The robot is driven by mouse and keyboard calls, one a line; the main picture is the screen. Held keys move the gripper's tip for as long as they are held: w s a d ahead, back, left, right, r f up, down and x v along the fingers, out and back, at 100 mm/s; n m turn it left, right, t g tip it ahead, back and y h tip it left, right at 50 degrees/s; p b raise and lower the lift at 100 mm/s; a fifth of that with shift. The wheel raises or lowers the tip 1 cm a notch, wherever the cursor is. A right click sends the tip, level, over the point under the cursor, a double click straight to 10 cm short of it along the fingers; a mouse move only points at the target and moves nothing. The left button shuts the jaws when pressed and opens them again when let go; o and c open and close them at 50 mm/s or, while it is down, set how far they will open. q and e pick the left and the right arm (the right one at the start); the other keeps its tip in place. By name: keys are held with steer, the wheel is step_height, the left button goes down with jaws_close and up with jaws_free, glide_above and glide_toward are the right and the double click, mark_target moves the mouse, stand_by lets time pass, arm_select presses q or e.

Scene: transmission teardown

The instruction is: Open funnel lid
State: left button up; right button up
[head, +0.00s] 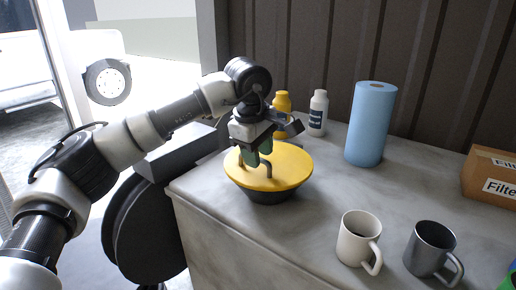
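The funnel lid (290,172) is a round yellow disc with a small dark handle (268,168) on top. It lies flat on the dark funnel (268,194), which stands near the left end of the grey counter. My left gripper (259,160) points down over the lid, with its green-padded fingers at the handle. The fingers partly hide the handle, and I cannot tell whether they close on it. My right gripper is not in the head view.
On the counter (218,215) stand a yellow bottle (282,101), a white bottle (318,113), a blue paper roll (369,125), a white mug (357,238), a grey mug (428,248) and a cardboard box (490,176). The counter is clear between the lid and the paper roll.

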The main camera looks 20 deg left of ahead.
arm_select(q)
jaws_close()
stand_by(0.4)
